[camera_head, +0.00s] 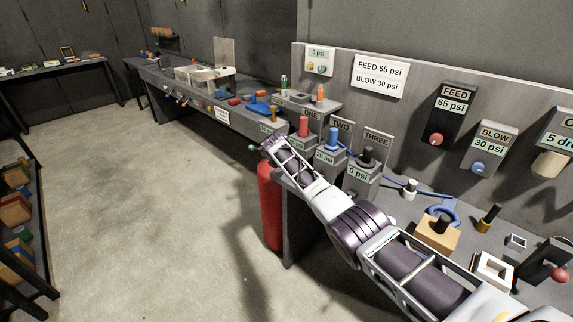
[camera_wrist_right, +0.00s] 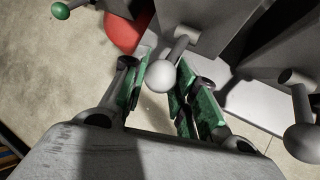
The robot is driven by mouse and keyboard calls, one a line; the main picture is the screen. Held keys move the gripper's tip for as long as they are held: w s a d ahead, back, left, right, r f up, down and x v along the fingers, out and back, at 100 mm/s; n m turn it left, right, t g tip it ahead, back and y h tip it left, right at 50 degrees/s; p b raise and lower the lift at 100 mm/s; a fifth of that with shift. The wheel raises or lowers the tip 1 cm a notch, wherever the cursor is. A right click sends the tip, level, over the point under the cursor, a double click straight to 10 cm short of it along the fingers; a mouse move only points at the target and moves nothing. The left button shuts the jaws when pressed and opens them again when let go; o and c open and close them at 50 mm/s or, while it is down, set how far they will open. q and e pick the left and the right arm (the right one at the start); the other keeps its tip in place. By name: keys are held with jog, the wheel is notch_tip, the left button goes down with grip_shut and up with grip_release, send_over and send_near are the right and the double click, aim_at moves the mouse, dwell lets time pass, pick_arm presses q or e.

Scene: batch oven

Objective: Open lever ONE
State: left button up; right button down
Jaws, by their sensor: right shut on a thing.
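Lever ONE (camera_wrist_right: 166,75), a grey rod with a pale ball end, stands between the green-padded fingers of my right gripper (camera_wrist_right: 163,90) in the wrist view. My right gripper is shut on it near the ball. In the head view my right gripper (camera_head: 272,148) is at the front of the station with the ONE sign (camera_head: 311,115); the lever itself is hidden there by the gripper. A green-ball lever (camera_wrist_right: 62,10) is to its left and another grey-ball lever (camera_wrist_right: 301,138) to its right. My left gripper is in neither view.
Stations TWO (camera_head: 341,125), reading 20 psi, and THREE (camera_head: 376,139), reading 0 psi, stand close to the right. A red cylinder (camera_head: 269,205) stands below my right gripper. A wall sign (camera_head: 380,76) says FEED 65 psi, BLOW 30 psi.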

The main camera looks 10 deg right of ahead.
jog(key=shift+w+d+r+y, duration=0.2)
jog(key=shift+d+r+y, duration=0.1)
jog(key=shift+r, duration=0.15)
jog(key=shift+g, duration=0.3)
jog(key=c, duration=1.1)
grip_release()
jog(key=shift+s+a, duration=0.1)
jog(key=shift+v, duration=5.9)
jog(key=shift+s+f, duration=0.1)
